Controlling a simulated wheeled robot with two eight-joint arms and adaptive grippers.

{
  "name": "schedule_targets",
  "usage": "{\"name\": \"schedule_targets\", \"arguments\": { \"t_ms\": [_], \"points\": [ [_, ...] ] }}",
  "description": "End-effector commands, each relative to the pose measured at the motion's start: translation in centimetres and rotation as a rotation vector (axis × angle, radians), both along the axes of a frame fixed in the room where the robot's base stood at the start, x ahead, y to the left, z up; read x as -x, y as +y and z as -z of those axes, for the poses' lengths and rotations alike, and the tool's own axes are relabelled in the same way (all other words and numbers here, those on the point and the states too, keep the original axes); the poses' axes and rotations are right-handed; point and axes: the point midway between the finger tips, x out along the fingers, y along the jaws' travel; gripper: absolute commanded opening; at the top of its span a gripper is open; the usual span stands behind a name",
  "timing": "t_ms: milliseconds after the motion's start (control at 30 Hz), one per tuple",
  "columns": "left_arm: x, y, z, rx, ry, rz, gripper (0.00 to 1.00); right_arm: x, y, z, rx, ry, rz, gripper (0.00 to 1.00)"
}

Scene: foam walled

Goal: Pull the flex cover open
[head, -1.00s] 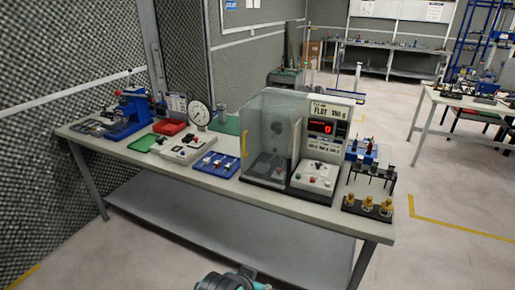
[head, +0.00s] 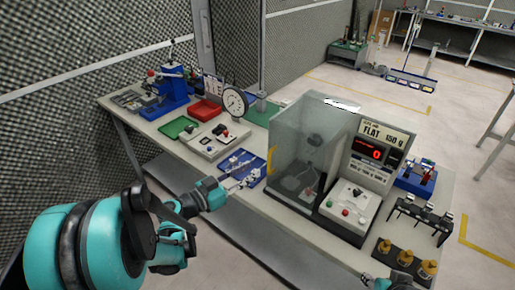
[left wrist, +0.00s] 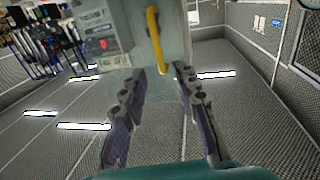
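The flex cover (head: 302,125) is a clear, greyish box-like guard on the left of the test machine, with a yellow handle (head: 271,160) on its left side. I cannot tell whether it stands ajar. My left gripper (head: 243,183) is in front of the machine, a little left of and below the handle in the head view. In the left wrist view the handle (left wrist: 154,38) lies ahead, its end between the open fingertips (left wrist: 160,74). The fingers seem empty. My right gripper (head: 378,281) shows only partly at the bottom edge; its finger state is unclear.
A blue tray (head: 226,174) with small parts lies left of the handle, close to my left gripper. A dial gauge (head: 235,102) stands behind it. Brass pieces (head: 405,262) and a black rack (head: 418,215) occupy the bench's right end. Floor in front is clear.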

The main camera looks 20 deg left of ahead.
Motion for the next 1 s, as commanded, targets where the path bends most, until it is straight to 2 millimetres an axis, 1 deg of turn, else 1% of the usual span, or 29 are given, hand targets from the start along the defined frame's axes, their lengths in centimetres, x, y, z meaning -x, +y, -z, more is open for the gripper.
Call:
{"name": "schedule_targets", "arguments": {
  "t_ms": [133,300,500,633,867,967,1000],
  "points": [
    [-1.3,-0.8,0.0,-0.001,-0.009,0.003,0.30,0.0,0.0,0.4,0.000,0.000,0.000,0.40],
    [-3.8,-2.3,0.1,-0.001,-0.008,0.003,0.30,0.0,0.0,1.0,0.000,0.000,0.000,0.40],
    [-6.0,-3.6,0.1,-0.001,-0.006,0.002,0.30,0.0,0.0,1.5,0.000,0.000,0.000,0.40],
    [-6.5,-3.9,0.0,-0.001,-0.006,0.000,0.30,0.0,0.0,1.5,0.000,0.000,0.000,0.40],
    [-6.6,-3.9,-0.1,-0.001,-0.006,0.000,0.30,0.0,0.0,1.5,0.000,0.000,0.000,0.40],
    [-6.6,-3.9,0.0,-0.001,-0.006,0.000,0.06,0.0,0.0,1.5,0.000,0.000,0.000,0.40],
    [-6.6,-3.9,0.0,-0.001,-0.006,0.000,0.00,0.0,0.0,1.5,0.000,0.000,0.000,0.40]
  ]
}}
